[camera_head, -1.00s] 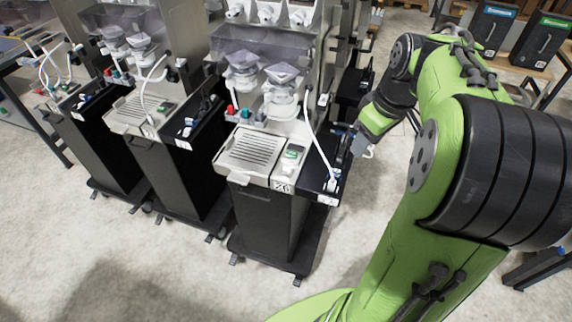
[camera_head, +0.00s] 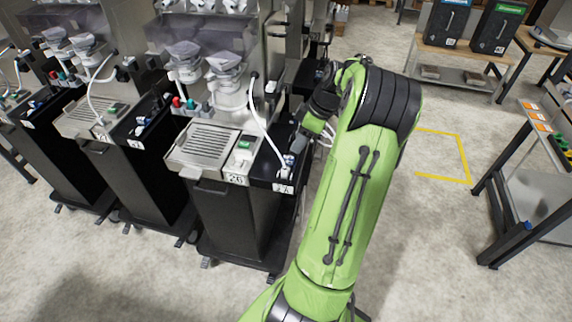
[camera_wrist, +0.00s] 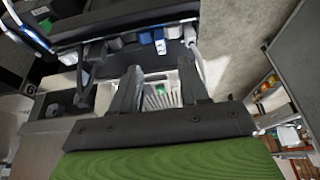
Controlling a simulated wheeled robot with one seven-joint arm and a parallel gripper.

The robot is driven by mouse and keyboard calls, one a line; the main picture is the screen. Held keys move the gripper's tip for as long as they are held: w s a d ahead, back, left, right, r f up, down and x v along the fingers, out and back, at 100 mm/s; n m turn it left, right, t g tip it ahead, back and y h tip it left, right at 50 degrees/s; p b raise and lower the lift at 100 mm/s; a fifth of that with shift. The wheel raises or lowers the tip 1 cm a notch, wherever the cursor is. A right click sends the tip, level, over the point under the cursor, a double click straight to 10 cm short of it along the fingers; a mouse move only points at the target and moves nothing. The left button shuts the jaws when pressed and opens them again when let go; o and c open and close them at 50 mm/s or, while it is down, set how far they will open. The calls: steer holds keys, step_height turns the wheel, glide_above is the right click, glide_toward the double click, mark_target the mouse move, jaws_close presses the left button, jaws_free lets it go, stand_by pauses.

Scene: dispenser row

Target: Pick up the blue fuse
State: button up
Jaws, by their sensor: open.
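A small blue piece (camera_wrist: 146,38), which looks like the blue fuse, sits at the black side shelf of a dispenser in the wrist view. A grey-blue piece is to its left and a white-and-blue piece (camera_wrist: 160,45) to its right. My gripper (camera_wrist: 160,82) is open and empty, its two dark fingers apart, with the small pieces beyond the fingertips. In the head view my gripper (camera_head: 299,143) is over the black side shelf (camera_head: 268,170) of the nearest dispenser. It partly covers that shelf, and I cannot make out the fuse there.
A white hose (camera_head: 262,125) hangs at the shelf and also shows close to the right finger in the wrist view (camera_wrist: 194,62). The nearest dispenser's drip tray (camera_head: 207,139) lies left of the shelf. More dispensers stand to the left. Open floor (camera_head: 420,230) lies right of my arm.

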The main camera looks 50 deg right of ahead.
mark_target(289, 157)
steer(key=b+x, duration=0.1)
steer(key=x, duration=0.6)
steer(key=shift+f, duration=0.35)
steer(key=shift+r, duration=0.1)
jaws_close()
